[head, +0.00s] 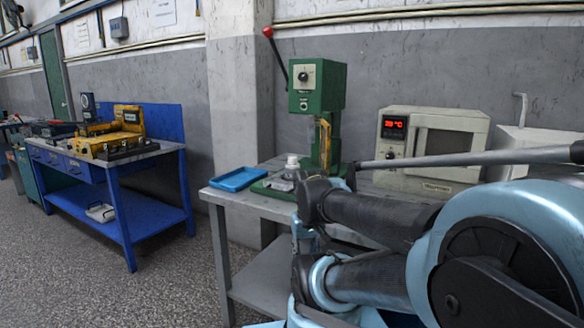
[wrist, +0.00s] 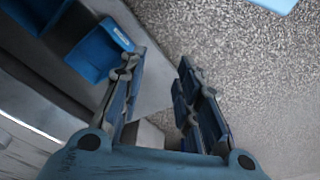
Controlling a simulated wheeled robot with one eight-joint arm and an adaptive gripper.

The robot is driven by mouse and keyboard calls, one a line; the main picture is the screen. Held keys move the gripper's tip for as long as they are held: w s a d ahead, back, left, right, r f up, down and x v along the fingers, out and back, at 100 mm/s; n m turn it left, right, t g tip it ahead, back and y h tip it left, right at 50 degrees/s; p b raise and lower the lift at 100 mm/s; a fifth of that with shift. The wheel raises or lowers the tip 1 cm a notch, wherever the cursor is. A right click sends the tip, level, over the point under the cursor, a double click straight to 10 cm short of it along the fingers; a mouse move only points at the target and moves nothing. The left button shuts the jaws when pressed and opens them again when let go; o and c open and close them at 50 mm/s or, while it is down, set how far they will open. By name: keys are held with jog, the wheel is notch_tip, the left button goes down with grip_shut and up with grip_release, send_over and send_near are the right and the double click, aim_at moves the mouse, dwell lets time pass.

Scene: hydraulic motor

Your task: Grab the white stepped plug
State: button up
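A small white stepped piece (head: 292,161), which looks like the plug, stands upright on a grey metal part at the base of the green press (head: 317,100) in the head view. I cannot make it out in the wrist view. My gripper (wrist: 158,68) shows in the wrist view with its two fingers apart and nothing between them. Behind the fingers are a grey surface and the speckled floor. In the head view my arm fills the lower right, and I cannot clearly tell the fingers there.
A blue tray (head: 237,179) lies left of the press on the grey table (head: 222,195). A beige oven (head: 432,145) stands to the right. The press's red-knobbed lever (head: 268,32) sticks up at left. A blue workbench (head: 118,200) stands farther left, with open floor between.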

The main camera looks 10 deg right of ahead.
jog(key=o, duration=0.4)
jog(key=shift+s+r, duration=0.25)
jog(key=shift+r, duration=0.05)
jog(key=o, duration=0.5)
jog(key=shift+n, duration=0.8)
jog(key=w+r, duration=0.1)
jog(key=r, duration=0.1)
jog(key=w+r, duration=0.2)
jog(key=r, duration=0.1)
jog(key=w+r, duration=0.2)
jog(key=r, duration=0.1)
jog(key=shift+w+d+r, duration=0.1)
jog(key=shift+w+r, duration=0.1)
jog(key=shift+r, duration=0.05)
notch_tip(320, 180, up, 25)
jog(key=n+g, duration=0.2)
jog(key=n, duration=0.6)
send_over(292, 157)
jog(key=f, duration=1)
jog(key=shift+w+d+f, duration=0.25)
jog(key=shift+d+f, duration=0.1)
jog(key=shift+f, duration=0.05)
jog(key=shift+s+a+f, duration=0.15)
jog(key=shift+s+f, duration=0.05)
jog(key=shift+f, duration=1.15)
jog(key=shift+s+a+f, duration=0.1)
jog(key=shift+s+f, duration=0.05)
jog(key=shift+f, duration=1.2)
